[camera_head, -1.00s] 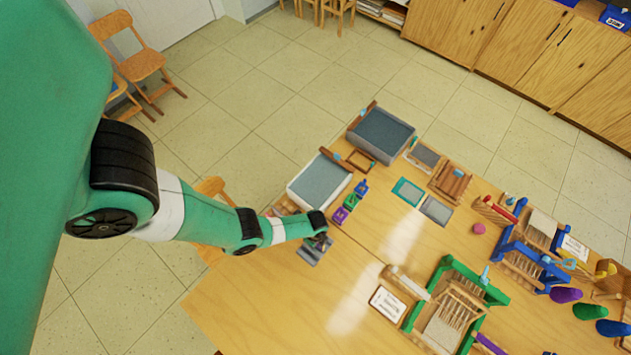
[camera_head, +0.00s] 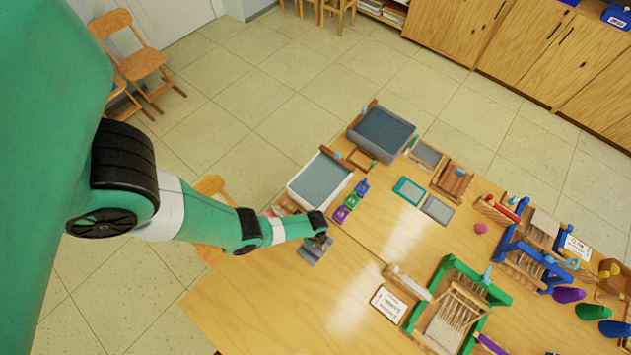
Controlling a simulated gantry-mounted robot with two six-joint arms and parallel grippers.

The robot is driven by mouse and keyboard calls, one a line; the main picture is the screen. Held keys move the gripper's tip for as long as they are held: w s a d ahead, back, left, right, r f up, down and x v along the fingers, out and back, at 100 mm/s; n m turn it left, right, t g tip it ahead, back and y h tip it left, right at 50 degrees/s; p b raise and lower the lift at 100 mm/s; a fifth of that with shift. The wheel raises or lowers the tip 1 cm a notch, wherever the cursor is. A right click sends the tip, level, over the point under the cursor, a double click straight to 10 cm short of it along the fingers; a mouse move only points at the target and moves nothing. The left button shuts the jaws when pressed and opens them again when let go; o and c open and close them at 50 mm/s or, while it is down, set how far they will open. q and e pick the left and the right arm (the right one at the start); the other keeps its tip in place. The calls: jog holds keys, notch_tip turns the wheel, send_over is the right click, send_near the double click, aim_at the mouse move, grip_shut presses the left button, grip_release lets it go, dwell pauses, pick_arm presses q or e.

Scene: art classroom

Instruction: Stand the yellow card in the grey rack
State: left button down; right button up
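My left arm comes in from the left, and its small dark gripper (camera_head: 321,241) is over the near left part of the table. A small grey object (camera_head: 312,254) is right at the gripper, on or just above the table. It may be the grey rack, but it is too small and too covered to be sure. I cannot tell whether the fingers are open or shut. I cannot make out the yellow card in this view. My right gripper is not in view.
Two trays with grey-blue surfaces, a white-rimmed one (camera_head: 320,181) and a grey one (camera_head: 381,135), lie beyond my gripper. Small coloured blocks (camera_head: 351,200) stand near it. A green-framed loom (camera_head: 456,305) and a blue-framed one (camera_head: 528,255) are to the right. The near left tabletop is clear.

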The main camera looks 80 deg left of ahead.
pick_arm(q)
jog(key=shift+f, duration=0.25)
dwell(0.6)
jog(key=shift+f+b, duration=0.85)
jog(key=shift+b, duration=0.15)
jog(key=shift+f+b, duration=0.65)
dwell(0.7)
jog(key=c, duration=0.9)
grip_release()
notch_tip(320, 180, up, 12)
jog(key=p, duration=1.1)
jog(key=shift+f+p, duration=0.1)
jog(key=shift+p, duration=0.3)
jog(key=shift+f, duration=0.1)
